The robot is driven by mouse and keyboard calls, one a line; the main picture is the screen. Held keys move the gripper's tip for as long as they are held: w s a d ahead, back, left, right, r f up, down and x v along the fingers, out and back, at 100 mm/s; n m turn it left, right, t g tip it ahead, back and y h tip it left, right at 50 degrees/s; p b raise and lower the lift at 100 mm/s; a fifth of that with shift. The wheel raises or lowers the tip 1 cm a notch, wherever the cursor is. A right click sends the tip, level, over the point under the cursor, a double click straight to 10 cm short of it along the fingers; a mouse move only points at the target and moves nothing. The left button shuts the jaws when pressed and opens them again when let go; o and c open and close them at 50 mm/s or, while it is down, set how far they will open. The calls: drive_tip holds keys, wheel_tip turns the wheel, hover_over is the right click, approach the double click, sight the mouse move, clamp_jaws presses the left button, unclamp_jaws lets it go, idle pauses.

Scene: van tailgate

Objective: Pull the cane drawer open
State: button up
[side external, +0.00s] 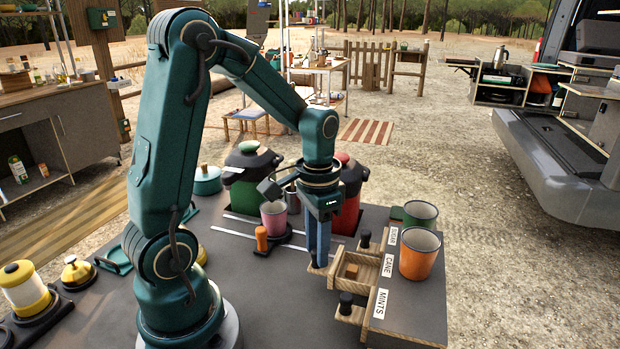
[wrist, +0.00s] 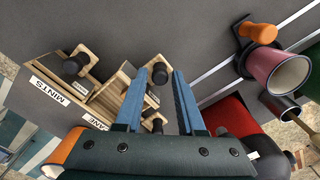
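The cane drawer (side external: 352,270) stands pulled out from the wooden drawer unit (side external: 412,300), its inside showing. Its CANE label (side external: 388,265) is on the unit's top, and shows partly in the wrist view (wrist: 98,123). My gripper (side external: 318,262) points down at the drawer's front end. In the wrist view my gripper (wrist: 158,76) has its two blue fingers apart, with the dark cane knob (wrist: 160,73) between their tips and a gap on each side. In the side view the fingers hide this knob.
The mints knob (side external: 346,303) and sugar knob (side external: 365,239) flank the cane drawer. An orange cup (side external: 419,254) and a green cup (side external: 420,214) stand on the unit. A pink cup (side external: 274,217) and a red canister (side external: 346,212) are behind my gripper. The table in front is clear.

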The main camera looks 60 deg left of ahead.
drive_tip(key=shift+r, duration=2.1)
drive_tip(key=shift+d+r, duration=0.1)
drive_tip(key=shift+r, duration=0.05)
drive_tip(key=s+d+r+t, duration=0.5)
drive_tip(key=s+d, duration=0.2)
drive_tip(key=d, duration=0.1)
drive_tip(key=shift+t, duration=0.3)
